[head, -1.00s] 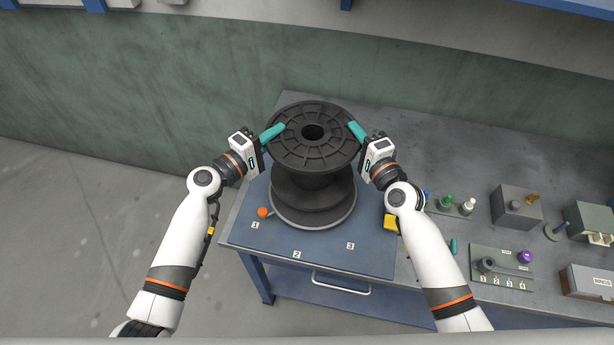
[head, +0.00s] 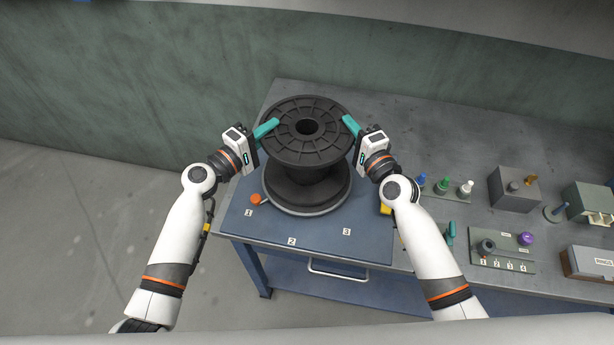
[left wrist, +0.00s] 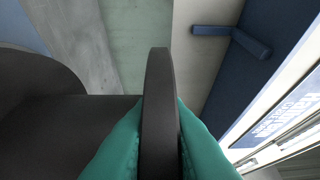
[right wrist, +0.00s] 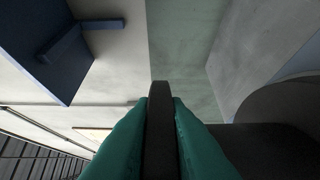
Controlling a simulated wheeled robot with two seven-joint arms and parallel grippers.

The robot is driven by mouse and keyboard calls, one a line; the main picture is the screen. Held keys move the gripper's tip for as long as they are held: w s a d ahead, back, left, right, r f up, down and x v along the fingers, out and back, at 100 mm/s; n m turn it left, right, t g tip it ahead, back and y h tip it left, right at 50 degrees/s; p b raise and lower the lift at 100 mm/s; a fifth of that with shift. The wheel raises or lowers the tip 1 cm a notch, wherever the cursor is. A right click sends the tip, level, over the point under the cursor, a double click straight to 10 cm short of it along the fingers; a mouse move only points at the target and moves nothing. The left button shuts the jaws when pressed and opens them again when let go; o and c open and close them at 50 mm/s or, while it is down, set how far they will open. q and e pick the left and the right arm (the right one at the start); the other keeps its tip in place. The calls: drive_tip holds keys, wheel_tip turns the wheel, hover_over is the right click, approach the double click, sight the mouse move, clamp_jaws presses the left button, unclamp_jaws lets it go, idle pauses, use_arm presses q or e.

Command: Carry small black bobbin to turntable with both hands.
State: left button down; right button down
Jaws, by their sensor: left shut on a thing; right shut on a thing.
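The black bobbin (head: 318,150) is upright in the head view, with its hub hole facing up. My left gripper (head: 266,128) is shut on the left rim of its upper flange, and my right gripper (head: 350,125) is shut on the right rim. In the left wrist view the flange edge (left wrist: 158,100) stands between the teal fingers; the right wrist view shows the same grip on the edge (right wrist: 160,130). The bobbin's lower flange is over the round grey turntable (head: 308,214), whose rim shows around it. I cannot tell whether they touch.
An orange knob (head: 255,198) is at the turntable's left, on the blue mat (head: 320,245) marked 1, 2, 3. A yellow item (head: 385,208) is partly behind my right arm. Small pegs, a grey block (head: 514,188) and boxes fill the bench's right side. The bench's back is clear.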

use_arm(q)
drive_tip(key=shift+w+a+f+b, duration=0.15)
drive_tip(key=shift+f+b, duration=0.35)
drive_tip(key=shift+f, duration=0.25)
use_arm(e)
drive_tip(key=shift+w+d+f, duration=0.1)
drive_tip(key=shift+f, duration=0.6)
use_arm(q)
drive_tip(key=c, duration=1.6)
unclamp_jaws()
drive_tip(key=shift+r, duration=0.2)
drive_tip(key=shift+c, duration=0.2)
use_arm(e)
drive_tip(key=c, duration=1.6)
unclamp_jaws()
drive_tip(key=shift+r, duration=0.15)
drive_tip(key=shift+c, duration=0.2)
use_arm(q)
drive_tip(key=shift+o, duration=1)
drive_tip(key=shift+s, duration=0.2)
use_arm(e)
drive_tip(key=shift+o, duration=1)
drive_tip(key=shift+s, duration=0.2)
use_arm(q)
drive_tip(key=v, duration=1.1)
drive_tip(key=shift+s+a, duration=0.25)
drive_tip(key=shift+s, duration=0.05)
use_arm(e)
drive_tip(key=v, duration=1.2)
drive_tip(key=shift+w, duration=0.1)
